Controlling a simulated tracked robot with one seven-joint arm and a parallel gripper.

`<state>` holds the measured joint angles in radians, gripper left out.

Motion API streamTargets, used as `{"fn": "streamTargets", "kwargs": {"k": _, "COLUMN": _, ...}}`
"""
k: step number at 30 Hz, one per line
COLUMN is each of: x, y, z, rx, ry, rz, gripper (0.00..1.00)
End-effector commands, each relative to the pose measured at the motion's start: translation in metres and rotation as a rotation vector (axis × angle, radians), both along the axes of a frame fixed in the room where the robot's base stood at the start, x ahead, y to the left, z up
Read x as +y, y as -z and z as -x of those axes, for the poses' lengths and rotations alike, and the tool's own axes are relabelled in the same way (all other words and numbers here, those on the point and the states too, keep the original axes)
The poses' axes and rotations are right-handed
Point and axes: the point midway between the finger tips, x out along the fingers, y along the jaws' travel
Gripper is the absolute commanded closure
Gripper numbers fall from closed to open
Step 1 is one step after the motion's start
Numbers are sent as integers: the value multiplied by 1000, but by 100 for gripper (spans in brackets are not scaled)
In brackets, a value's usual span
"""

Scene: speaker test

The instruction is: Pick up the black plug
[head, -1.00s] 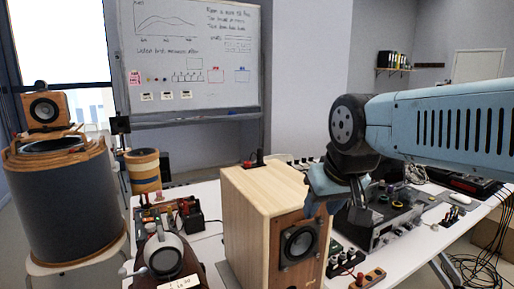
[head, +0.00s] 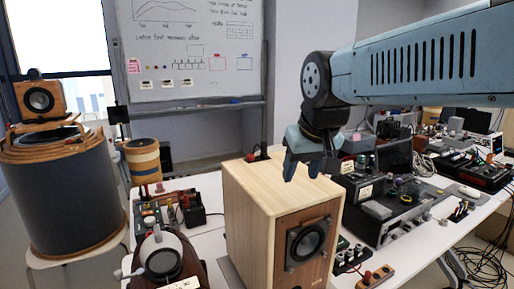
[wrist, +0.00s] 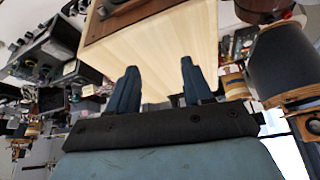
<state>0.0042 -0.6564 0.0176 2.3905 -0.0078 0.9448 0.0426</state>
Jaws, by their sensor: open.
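I cannot pick out the black plug with certainty. A small black upright thing (head: 264,152) shows at the back edge of the wooden speaker (head: 250,192) in the head view; it may be the plug, but it is too small to tell. My gripper (head: 302,174) points down over the right part of the speaker's pale top, its fingers apart and empty. In the wrist view my gripper (wrist: 159,68) has the bare speaker top (wrist: 155,50) between and beyond its fingers. No plug shows between them.
Headphones on a stand (head: 162,252) stand left of the speaker. A black amplifier (head: 385,210) and small terminal boxes (head: 350,256) are at its right. A large grey drum (head: 70,190) stands at far left. Cables (head: 480,265) hang at lower right.

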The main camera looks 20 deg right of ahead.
Motion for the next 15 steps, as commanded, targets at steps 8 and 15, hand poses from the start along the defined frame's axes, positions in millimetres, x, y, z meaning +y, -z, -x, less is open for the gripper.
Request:
{"fn": "streamTargets", "kwargs": {"k": 8, "x": 4, "y": -56, "z": -87, "rx": 68, "ry": 65, "rz": -2, "gripper": 50}}
{"fn": "streamTargets", "kwargs": {"k": 15, "x": 9, "y": -88, "z": -164, "rx": 121, "ry": 122, "rz": -9, "gripper": 50}}
